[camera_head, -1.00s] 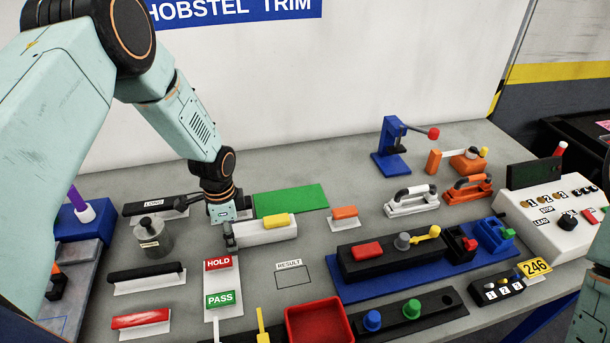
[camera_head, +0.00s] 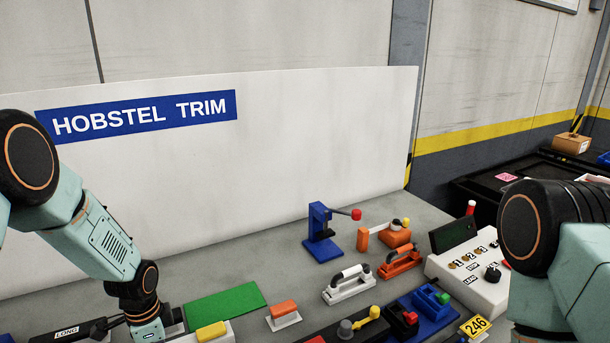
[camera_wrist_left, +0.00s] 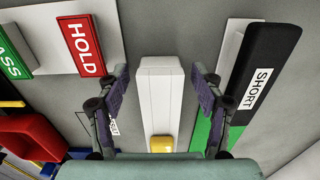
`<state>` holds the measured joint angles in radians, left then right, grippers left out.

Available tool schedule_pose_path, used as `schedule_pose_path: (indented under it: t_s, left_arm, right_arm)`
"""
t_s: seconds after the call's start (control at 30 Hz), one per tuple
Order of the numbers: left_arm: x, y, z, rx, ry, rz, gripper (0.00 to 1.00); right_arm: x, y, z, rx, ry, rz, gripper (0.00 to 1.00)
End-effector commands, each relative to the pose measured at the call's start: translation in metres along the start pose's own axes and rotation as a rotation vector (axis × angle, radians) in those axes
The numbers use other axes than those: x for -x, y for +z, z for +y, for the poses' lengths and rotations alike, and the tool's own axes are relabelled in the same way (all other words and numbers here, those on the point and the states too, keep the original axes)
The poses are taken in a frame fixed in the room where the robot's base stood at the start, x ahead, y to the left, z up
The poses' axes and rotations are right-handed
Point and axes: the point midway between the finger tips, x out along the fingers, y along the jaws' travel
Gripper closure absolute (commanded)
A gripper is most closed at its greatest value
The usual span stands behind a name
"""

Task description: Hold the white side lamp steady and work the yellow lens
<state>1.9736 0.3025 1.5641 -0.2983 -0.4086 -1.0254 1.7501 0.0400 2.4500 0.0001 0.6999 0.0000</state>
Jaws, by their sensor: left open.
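The white side lamp (camera_wrist_left: 160,95) is a long white block with a yellow lens (camera_wrist_left: 162,143) near its lower end in the left wrist view. My left gripper (camera_wrist_left: 160,72) is open, with one finger on each side of the lamp and a visible gap on both sides. In the head view the yellow lens (camera_head: 212,331) shows at the bottom edge, with only part of the lamp in frame. There my left wrist is just left of it, and the fingertips are hidden or cut off. My right arm is at the right edge; its gripper is out of view.
A black piece marked SHORT (camera_wrist_left: 262,75) lies right of the lamp in the left wrist view; a red HOLD plate (camera_wrist_left: 82,45) is to the left. In the head view a green mat (camera_head: 225,303) and orange block (camera_head: 284,309) are nearby. A white control box (camera_head: 480,280) stands at the right.

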Motion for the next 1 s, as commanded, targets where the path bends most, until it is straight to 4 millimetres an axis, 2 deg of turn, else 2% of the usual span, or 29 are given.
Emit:
schedule_pose_path:
  t_s: [0.27, 0.37, 0.47, 0.8, 1.0]
  left_arm:
    - [0.001, 0.0, 0.0, 0.0, 0.0, 0.0, 0.32]
    - [0.007, 0.0, -0.001, -0.001, -0.002, 0.001, 0.32]
    - [0.021, -0.001, -0.001, 0.0, -0.003, 0.003, 0.32]
    - [0.089, 0.0, 0.0, -0.001, -0.004, 0.003, 0.32]
    - [0.114, 0.0, 0.0, 0.001, -0.002, 0.002, 0.32]
  right_arm:
    - [0.0, 0.0, 0.0, 0.0, 0.0, 0.0, 0.43]
    - [0.0, 0.0, 0.0, 0.0, 0.0, 0.0, 0.43]
    - [0.0, 0.0, 0.0, 0.0, 0.0, 0.0, 0.43]
    - [0.0, 0.0, 0.0, 0.0, 0.0, 0.0, 0.43]
    - [0.0, 0.0, 0.0, 0.0, 0.0, 0.0, 0.43]
